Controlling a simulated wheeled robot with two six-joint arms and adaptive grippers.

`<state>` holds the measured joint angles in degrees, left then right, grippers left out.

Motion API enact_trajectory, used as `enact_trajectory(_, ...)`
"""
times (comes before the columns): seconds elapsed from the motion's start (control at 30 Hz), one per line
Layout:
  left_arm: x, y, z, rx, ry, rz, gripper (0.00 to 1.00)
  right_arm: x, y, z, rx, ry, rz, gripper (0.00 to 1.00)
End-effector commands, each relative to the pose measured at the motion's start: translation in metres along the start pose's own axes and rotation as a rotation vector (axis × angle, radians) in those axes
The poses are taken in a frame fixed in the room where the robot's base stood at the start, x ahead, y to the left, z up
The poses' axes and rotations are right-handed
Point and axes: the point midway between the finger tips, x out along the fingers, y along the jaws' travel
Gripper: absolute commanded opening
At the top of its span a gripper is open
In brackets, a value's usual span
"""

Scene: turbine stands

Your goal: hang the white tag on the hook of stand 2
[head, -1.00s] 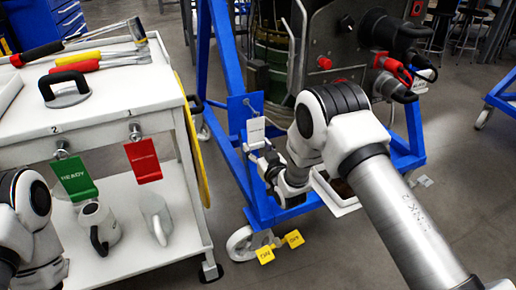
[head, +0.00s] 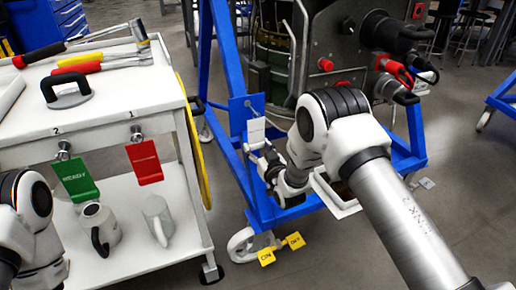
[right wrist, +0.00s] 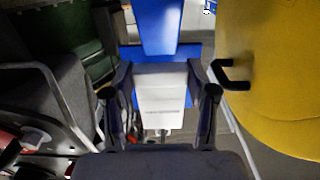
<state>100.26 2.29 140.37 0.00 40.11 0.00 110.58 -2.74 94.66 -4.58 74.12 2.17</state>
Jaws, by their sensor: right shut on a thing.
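The white tag (head: 256,131) is in my right gripper (head: 259,152), in front of a blue plate (head: 244,106) on the blue stand frame (head: 226,75). In the right wrist view the white tag (right wrist: 160,94) sits between the two dark fingers of the right gripper (right wrist: 160,92), which are shut on it.
A white cart (head: 100,120) stands left, with a green READY tag (head: 75,180) and a red tag (head: 144,162) on its hooks. Mugs stand on its lower shelf (head: 130,250). A yellow panel (right wrist: 265,70) is close on the right in the wrist view.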

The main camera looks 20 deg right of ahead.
Motion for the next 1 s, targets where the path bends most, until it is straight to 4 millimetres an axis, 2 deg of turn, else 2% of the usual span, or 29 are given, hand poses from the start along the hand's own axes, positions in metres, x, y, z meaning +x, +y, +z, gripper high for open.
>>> enact_trajectory(0.2, 0.0003, 0.0000, 0.0000, 0.000, 0.000, 0.000, 0.59, 0.0016, -0.0001, 0.0000, 0.000, 0.000, 0.000, 0.00)
enact_trajectory(0.23, 0.0003, 0.0000, 0.0000, 0.000, 0.000, 0.000, 0.59, 0.0016, -0.0001, 0.0000, 0.000, 0.000, 0.000, 0.68)
enact_trajectory(0.3, 0.0003, 0.0000, 0.0000, 0.000, 0.000, 0.000, 0.59, 0.0016, -0.0001, 0.0000, 0.000, 0.000, 0.000, 0.86)
enact_trajectory(0.53, 0.0003, 0.0000, 0.0000, 0.000, 0.000, 0.000, 0.59, 0.0015, -0.0001, 0.0000, 0.000, 0.000, 0.000, 0.86)
enact_trajectory(0.57, 0.0003, 0.0000, 0.0000, 0.000, 0.000, 0.000, 0.59, 0.0015, -0.0001, 0.0001, 0.000, 0.000, 0.000, 0.93)
enact_trajectory(0.6, 0.0003, 0.0000, 0.0000, 0.000, 0.000, 0.000, 0.59, 0.0015, -0.0001, 0.0001, 0.000, 0.000, 0.000, 0.95)
enact_trajectory(1.0, -0.0047, 0.0000, 0.0000, 0.000, 0.000, 0.000, 0.59, -0.0045, 0.0001, -0.0014, 0.000, -0.001, 0.000, 0.95)
